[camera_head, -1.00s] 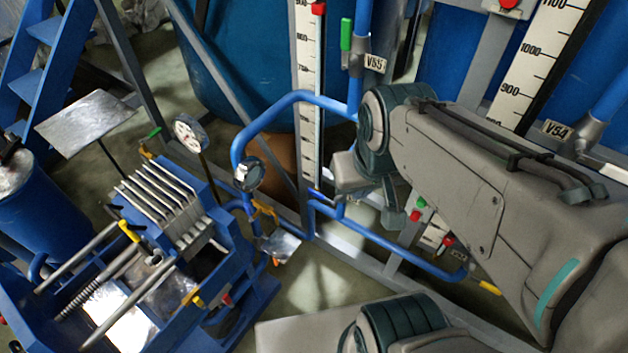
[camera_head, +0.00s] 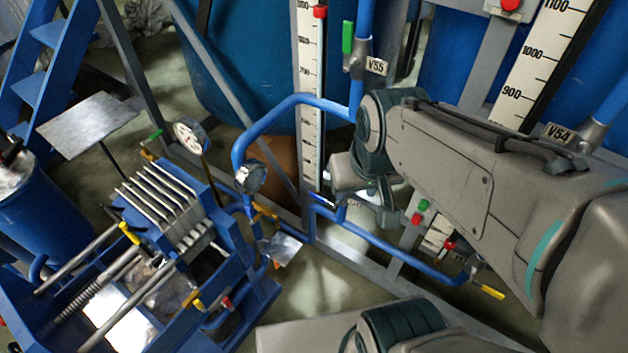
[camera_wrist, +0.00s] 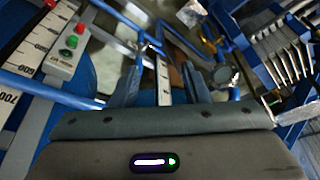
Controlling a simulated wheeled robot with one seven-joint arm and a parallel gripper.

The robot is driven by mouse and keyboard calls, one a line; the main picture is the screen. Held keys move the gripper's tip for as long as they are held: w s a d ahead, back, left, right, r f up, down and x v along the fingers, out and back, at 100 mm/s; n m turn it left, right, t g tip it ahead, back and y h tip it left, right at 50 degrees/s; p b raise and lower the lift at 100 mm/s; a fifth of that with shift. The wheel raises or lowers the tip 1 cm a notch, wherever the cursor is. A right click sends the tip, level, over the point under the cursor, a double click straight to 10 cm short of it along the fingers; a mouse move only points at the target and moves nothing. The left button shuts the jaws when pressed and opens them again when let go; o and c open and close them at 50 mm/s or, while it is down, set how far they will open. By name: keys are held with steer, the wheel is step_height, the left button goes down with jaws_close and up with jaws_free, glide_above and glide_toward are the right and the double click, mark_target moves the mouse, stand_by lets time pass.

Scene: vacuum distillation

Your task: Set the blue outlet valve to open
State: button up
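A small blue lever (camera_head: 322,199), which looks like the blue outlet valve, sits on the blue pipe by the foot of the scale post in the head view. In the wrist view a blue lever (camera_wrist: 150,44) on a pipe shows ahead of the fingers, apart from them. My gripper (camera_wrist: 160,78) is open, its two dark blue fingers spread with nothing clearly between them. In the head view my arm's end hangs just above and right of the lever, and its fingers are mostly hidden there.
A yellow-handled valve (camera_head: 487,291) is on the low pipe at right. A button box (camera_wrist: 72,42) and scale post (camera_wrist: 163,80) are near the fingers.

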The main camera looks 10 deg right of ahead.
steer(key=w+a+f+t+b, duration=0.1)
steer(key=w+a+f+b, duration=0.15)
steer(key=w+f, duration=0.65)
steer(key=w+a+f+t+b, duration=0.1)
steer(key=w+f+b, duration=0.35)
steer(key=f, duration=0.75)
steer(key=n+t+h+b, duration=0.4)
steer(key=n+t+b, duration=0.5)
steer(key=n+t, duration=0.15)
glide_toward(317, 199)
steer(key=s+d, duration=0.1)
steer(key=d, duration=0.4)
steer(key=a+f+n+t+y+b, duration=0.1)
steer(key=a+n+t+y, duration=0.1)
steer(key=n+y, duration=0.35)
steer(key=shift+n+h, duration=0.85)
steer(key=shift+n, duration=0.05)
steer(key=w, duration=1.3)
steer(key=shift+a+f, duration=0.1)
steer(key=shift+a, duration=0.2)
